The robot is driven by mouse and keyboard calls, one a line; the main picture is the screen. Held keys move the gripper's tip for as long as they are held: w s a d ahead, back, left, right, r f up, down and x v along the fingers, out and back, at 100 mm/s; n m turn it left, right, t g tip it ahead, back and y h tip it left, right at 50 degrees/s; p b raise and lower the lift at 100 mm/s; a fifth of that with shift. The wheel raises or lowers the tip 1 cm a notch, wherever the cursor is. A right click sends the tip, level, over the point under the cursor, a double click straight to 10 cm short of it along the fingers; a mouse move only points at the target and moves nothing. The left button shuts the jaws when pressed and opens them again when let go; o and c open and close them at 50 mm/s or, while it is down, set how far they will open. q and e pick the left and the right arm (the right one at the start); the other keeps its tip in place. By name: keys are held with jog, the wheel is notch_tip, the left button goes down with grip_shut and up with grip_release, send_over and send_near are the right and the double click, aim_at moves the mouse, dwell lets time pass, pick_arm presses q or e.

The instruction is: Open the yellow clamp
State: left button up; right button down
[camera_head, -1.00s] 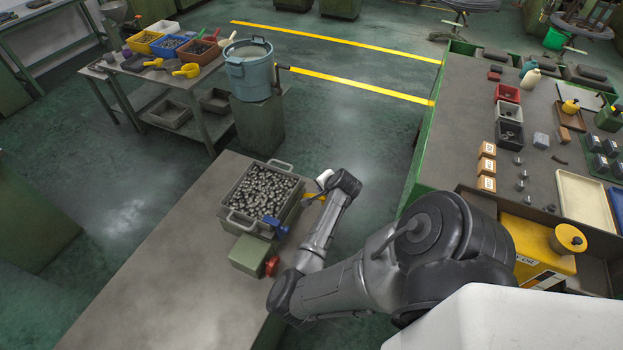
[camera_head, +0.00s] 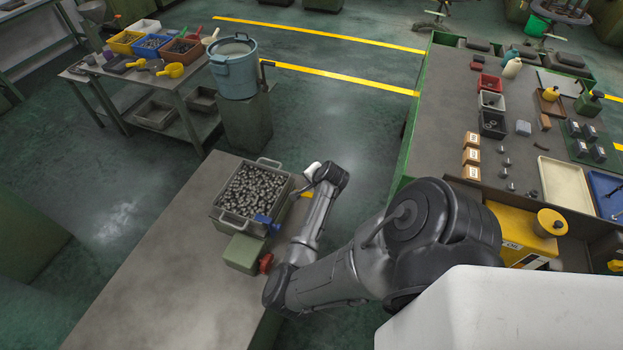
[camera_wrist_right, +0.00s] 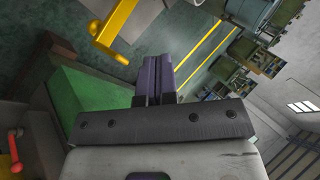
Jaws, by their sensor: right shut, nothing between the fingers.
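The yellow clamp shows in the head view as a small yellow piece (camera_head: 307,195), mostly hidden behind my right arm, beside the metal bin of small parts (camera_head: 217,208). In the right wrist view a yellow bar with a rounded end, which looks like the clamp (camera_wrist_right: 117,27), lies above and left of my right gripper (camera_wrist_right: 152,62). The gripper's dark fingers are together, with nothing between them, and look apart from the yellow bar. In the head view the right fingers are hidden. My left gripper is not in view.
A blue part (camera_head: 263,220) sits at the bin's near corner. A green box (camera_head: 242,254) with a red knob (camera_head: 265,263) stands just in front. A red lever (camera_wrist_right: 14,145) shows at left in the wrist view. The bench (camera_head: 165,270) is clear toward the front left.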

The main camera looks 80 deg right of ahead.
jog(key=d+p+v, duration=0.1)
jog(key=p+v, duration=0.2)
jog(key=v, duration=0.9)
jog(key=shift+r+p, duration=0.3)
jog(key=shift+r, duration=0.25)
jog(key=shift+n, duration=0.3)
